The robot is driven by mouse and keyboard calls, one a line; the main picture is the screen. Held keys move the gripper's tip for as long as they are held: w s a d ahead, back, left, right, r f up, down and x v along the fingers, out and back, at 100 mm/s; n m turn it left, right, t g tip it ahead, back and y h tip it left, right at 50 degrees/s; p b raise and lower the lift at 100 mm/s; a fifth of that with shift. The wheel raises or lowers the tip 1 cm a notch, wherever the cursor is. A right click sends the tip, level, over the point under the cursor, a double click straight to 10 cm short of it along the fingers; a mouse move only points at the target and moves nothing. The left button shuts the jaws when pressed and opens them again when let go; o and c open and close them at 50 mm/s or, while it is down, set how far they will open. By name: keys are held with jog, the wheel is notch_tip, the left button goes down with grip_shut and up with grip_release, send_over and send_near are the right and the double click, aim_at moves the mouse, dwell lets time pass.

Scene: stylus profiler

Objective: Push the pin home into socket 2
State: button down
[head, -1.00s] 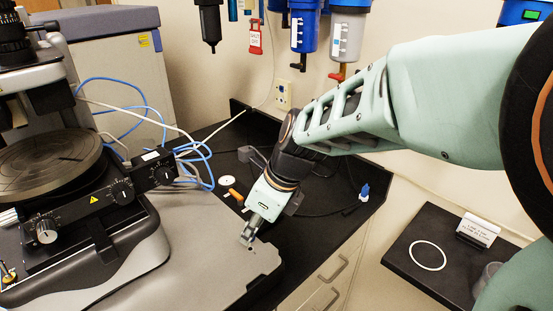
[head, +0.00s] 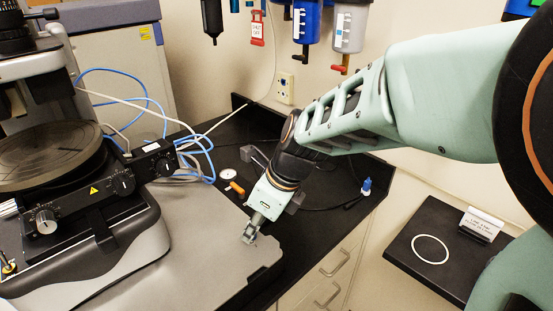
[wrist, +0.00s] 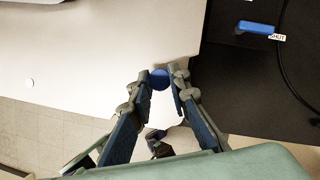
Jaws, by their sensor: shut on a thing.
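My gripper (head: 250,238) points down at the front right part of the grey instrument base (head: 205,262), close to its notched corner. In the wrist view my gripper (wrist: 160,82) has its fingertips closed in on a round blue piece (wrist: 159,78), which looks like the head of the pin. The pin's lower part is hidden, and I cannot tell how deep it sits. No socket or socket number can be made out.
The profiler with its round stage (head: 45,153) stands at the left. Blue and white cables (head: 195,155) run behind it. An orange-handled item (head: 237,188) and a white disc (head: 228,174) lie on the black bench. A black board with a white ring (head: 431,249) is at the right.

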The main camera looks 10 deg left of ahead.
jog(key=shift+f+b, duration=0.35)
jog(key=shift+f, duration=0.35)
jog(key=shift+f, duration=0.2)
jog(key=c, duration=1.7)
grip_release()
jog(key=shift+c, duration=0.2)
jog(key=shift+c, duration=0.4)
notch_tip(320, 180, up, 7)
jog(key=p, duration=0.7)
jog(key=shift+r, duration=0.1)
